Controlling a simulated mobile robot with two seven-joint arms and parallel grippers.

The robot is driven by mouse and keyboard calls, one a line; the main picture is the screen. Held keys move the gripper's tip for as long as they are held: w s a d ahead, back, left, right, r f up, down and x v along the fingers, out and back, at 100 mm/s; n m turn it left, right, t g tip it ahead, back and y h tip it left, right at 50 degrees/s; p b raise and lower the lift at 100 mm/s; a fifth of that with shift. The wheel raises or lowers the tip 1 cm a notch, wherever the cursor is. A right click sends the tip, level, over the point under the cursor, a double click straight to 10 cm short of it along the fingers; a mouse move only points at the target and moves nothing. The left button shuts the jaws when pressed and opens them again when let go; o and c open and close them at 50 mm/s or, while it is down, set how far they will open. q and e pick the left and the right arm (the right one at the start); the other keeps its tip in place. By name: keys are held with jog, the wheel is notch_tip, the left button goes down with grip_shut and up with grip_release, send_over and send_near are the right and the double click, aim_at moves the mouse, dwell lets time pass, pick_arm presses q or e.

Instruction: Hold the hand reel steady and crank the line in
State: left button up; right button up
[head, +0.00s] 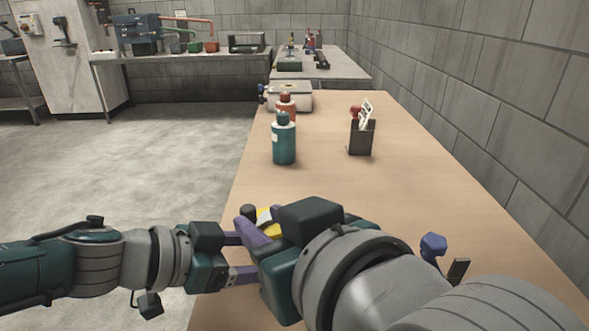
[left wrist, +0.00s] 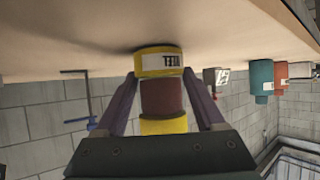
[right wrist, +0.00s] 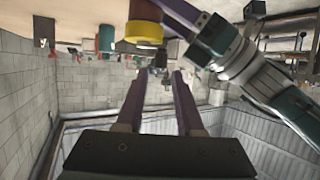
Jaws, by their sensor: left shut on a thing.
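The hand reel (left wrist: 163,97) has yellow ends, a dark red middle and a white label with black letters. In the left wrist view my left gripper (left wrist: 161,88) is shut on its middle, a finger on each side. The line cannot be made out.
On the wooden table (head: 330,190) stand a teal bottle (head: 284,143), a red-brown bottle (head: 286,102) and a dark holder (head: 361,137). A blue-handled tool (head: 433,248) is by my right arm. A block wall runs along the right. The table's middle is clear.

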jog(key=v, duration=0.6)
jog(key=shift+d, duration=0.1)
pick_arm(q)
jog(key=o, duration=1)
jog(key=shift+c, duration=0.2)
